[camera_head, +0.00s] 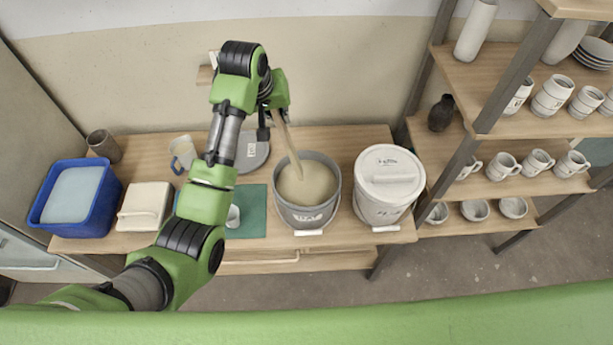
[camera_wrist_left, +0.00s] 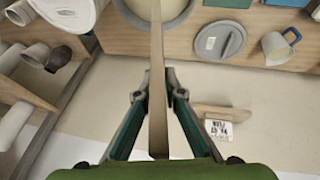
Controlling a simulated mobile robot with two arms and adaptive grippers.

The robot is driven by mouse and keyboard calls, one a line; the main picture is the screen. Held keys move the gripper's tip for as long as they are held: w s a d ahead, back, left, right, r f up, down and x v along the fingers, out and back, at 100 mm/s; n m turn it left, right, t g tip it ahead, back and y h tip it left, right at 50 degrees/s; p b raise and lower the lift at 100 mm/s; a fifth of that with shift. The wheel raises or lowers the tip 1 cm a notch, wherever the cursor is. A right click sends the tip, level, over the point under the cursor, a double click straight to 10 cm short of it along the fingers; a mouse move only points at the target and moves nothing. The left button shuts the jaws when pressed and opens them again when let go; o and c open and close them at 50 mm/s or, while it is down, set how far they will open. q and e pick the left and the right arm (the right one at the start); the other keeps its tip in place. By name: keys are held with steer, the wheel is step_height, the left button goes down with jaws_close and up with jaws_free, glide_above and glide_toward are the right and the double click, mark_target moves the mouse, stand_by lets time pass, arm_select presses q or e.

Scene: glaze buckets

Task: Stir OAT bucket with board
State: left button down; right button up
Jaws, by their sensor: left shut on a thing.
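The open grey bucket (camera_head: 328,208) stands on the table with pale cream glaze inside. Its front label is too small to read surely. My left gripper (camera_head: 274,114) is above and behind the bucket, shut on the long wooden board (camera_head: 287,143). The board slants down into the bucket, and its lower end meets the glaze; how deep it goes I cannot tell. In the left wrist view the board (camera_wrist_left: 157,50) runs between the fingers of the left gripper (camera_wrist_left: 157,90) toward the bucket (camera_wrist_left: 187,22). My right gripper is not in view.
A white lidded bucket (camera_head: 387,182) stands right of the open one. A grey lid (camera_head: 253,152), a mug (camera_head: 183,152), a green mat (camera_head: 256,207) and a blue tub (camera_head: 98,215) are to the left. A shelf (camera_head: 500,130) with mugs and bowls stands at right.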

arm_select(q)
steer(key=shift+r, duration=0.1)
steer(key=shift+r, duration=2.4)
